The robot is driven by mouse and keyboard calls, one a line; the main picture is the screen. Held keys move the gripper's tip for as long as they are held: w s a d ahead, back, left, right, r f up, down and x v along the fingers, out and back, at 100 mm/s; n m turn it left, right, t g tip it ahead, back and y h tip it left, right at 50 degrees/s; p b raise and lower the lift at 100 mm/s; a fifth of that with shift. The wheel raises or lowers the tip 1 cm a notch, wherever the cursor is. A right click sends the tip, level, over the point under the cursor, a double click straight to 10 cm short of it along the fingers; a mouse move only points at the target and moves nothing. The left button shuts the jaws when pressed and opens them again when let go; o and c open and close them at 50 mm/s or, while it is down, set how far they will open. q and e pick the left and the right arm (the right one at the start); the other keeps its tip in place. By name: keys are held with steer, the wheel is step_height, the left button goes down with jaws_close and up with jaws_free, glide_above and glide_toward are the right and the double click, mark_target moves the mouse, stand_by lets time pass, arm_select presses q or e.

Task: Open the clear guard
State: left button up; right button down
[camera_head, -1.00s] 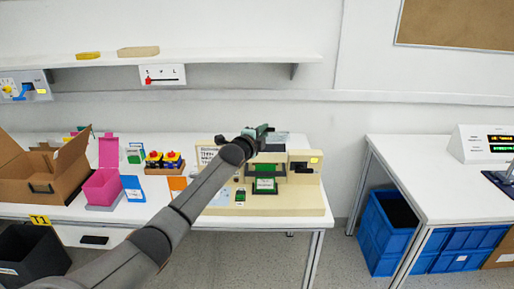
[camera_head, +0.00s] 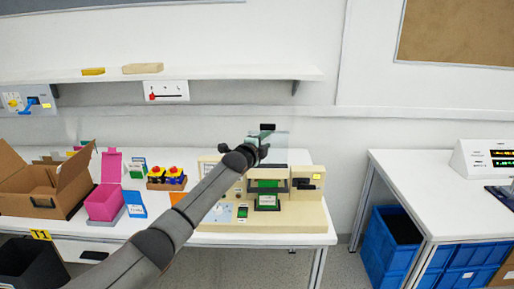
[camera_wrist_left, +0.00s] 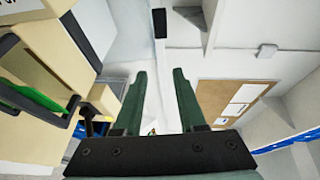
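The clear guard (camera_head: 280,143) is a faint see-through panel standing above the beige machine (camera_head: 285,222) in the head view. A small black handle or tab (camera_head: 267,127) shows at its top edge. The tab also shows in the left wrist view (camera_wrist_left: 160,23), beyond the fingertips and roughly in line with the gap. My left gripper (camera_head: 265,143) is at the panel, above the machine. In the left wrist view its two dark green fingers (camera_wrist_left: 160,72) are apart with nothing between them. I cannot tell whether a finger touches the panel. My right gripper is out of view.
The machine has green parts (camera_head: 267,202) and a black lever with a yellow tag (camera_head: 310,186). A wall shelf (camera_head: 220,75) is above.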

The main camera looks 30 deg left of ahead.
arm_select(q)
steer(key=s+d+r, duration=0.1)
steer(key=s, duration=1.1)
steer(key=shift+d+r+b, duration=0.2)
steer(key=shift+d+b, duration=0.15)
steer(key=shift+b, duration=0.1)
steer(key=shift+w, duration=0.1)
steer(key=s+d+f+n+g+h, duration=0.15)
steer(key=s+d+f, duration=0.25)
steer(key=f, duration=0.4)
steer(key=s+d+f+n+g+h, duration=0.15)
steer(key=s+d+f, duration=0.3)
steer(key=f, duration=0.45)
steer(key=s+d+f+n+g, duration=0.1)
steer(key=s+d+f+n, duration=0.15)
steer(key=d+f, duration=0.4)
steer(key=s+d+f+n+g+h, duration=0.1)
steer(key=s+d+f+n, duration=0.3)
steer(key=s+f, duration=0.3)
steer(key=s+d+f+n+g+h, duration=0.1)
steer(key=s+d+f+n, duration=0.3)
steer(key=s, duration=1.3)
step_height(320, 180, down, 4)
steer(key=shift+d+f+g, duration=0.2)
steer(key=shift+d+g, duration=0.25)
steer(key=shift+g, duration=0.05)
